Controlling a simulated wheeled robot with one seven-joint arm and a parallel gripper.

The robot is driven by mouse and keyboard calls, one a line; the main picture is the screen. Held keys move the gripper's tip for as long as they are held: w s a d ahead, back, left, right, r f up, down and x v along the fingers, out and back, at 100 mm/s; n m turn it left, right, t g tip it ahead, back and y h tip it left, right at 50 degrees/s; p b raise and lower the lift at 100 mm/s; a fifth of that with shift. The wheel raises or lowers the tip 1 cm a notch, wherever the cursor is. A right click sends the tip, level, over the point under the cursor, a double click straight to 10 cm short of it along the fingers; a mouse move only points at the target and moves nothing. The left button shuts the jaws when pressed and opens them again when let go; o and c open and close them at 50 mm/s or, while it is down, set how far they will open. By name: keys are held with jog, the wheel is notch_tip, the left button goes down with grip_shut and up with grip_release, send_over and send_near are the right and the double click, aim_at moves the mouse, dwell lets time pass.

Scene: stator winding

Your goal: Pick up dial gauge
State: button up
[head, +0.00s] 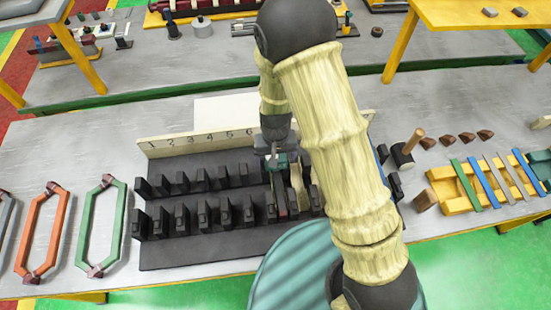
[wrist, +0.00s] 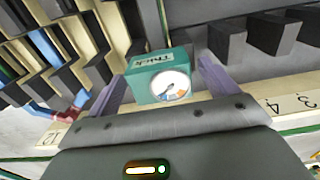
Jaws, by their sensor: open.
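The dial gauge is a teal box with a round white dial. In the wrist view the dial gauge (wrist: 160,78) sits between the two purple-grey fingers of my gripper (wrist: 165,80). The fingers are open, one on each side of it, and I cannot tell whether they touch it. In the head view the dial gauge (head: 280,161) is small and partly hidden under my gripper (head: 274,158), over the slots of a dark numbered rack (head: 190,250).
Dark upright blocks (head: 182,215) stand in rows on the rack, close around my gripper. Coloured coil frames (head: 102,225) lie at the left. A yellow rack with coloured strips (head: 455,188) and a wooden-handled mallet (head: 405,150) are at the right.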

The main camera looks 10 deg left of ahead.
jog(key=c, duration=1.1)
jog(key=shift+o, duration=0.2)
jog(key=shift+r, duration=0.15)
notch_tip(320, 180, up, 10)
jog(key=shift+f+b, duration=0.1)
jog(key=shift+b, duration=0.9)
jog(key=shift+r+p, duration=2.25)
jog(key=shift+r, duration=0.25)
